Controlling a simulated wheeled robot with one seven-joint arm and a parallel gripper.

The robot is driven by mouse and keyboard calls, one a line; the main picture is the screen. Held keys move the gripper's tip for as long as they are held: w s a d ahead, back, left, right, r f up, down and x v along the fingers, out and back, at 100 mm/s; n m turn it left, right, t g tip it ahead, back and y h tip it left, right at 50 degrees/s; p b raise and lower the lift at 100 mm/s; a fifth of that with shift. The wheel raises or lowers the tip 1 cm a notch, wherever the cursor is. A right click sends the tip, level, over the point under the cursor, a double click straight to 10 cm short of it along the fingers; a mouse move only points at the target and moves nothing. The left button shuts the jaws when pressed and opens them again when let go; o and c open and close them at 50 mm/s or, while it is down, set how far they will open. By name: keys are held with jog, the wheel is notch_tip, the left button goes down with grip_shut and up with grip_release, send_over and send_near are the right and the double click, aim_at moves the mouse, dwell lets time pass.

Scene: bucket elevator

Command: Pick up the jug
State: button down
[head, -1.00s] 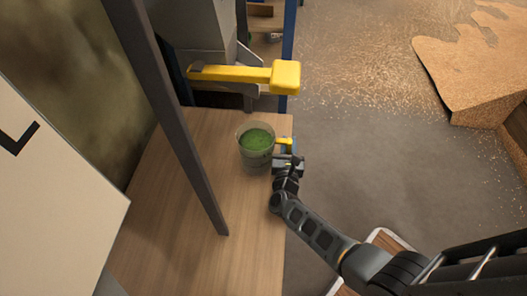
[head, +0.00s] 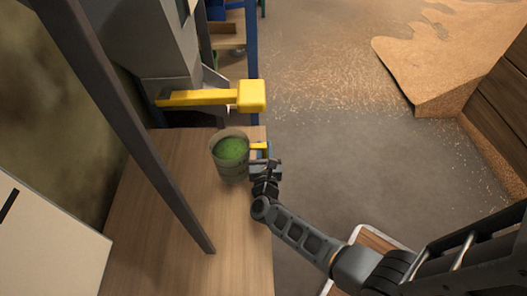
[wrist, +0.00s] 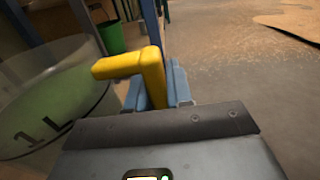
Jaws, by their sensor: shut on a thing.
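The jug (head: 231,160) is a clear container with green contents and a yellow handle (head: 259,146). In the head view it is at the right edge of the wooden table, near its far end; I cannot tell whether its base touches the table. In the wrist view the jug (wrist: 50,100) fills the left side, with "1 L" marked on its wall, and the yellow handle (wrist: 135,65) is between the blue fingers. My gripper (head: 262,155) is shut on the handle, to the right of the jug. Its fingers (wrist: 160,88) partly hide the handle's lower part.
The wooden table (head: 190,205) has free room in front of the jug. A grey post (head: 135,130) rises on its left. A yellow lever (head: 215,97) sticks out from the grey machine (head: 165,40) behind the jug. Open floor (head: 350,150) lies to the right.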

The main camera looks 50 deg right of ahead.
jog(key=s+d+r+p, duration=0.2)
jog(key=s+d+r, duration=0.5)
jog(key=s+d, duration=0.1)
jog(key=shift+d+r, duration=0.2)
jog(key=shift+d, duration=0.2)
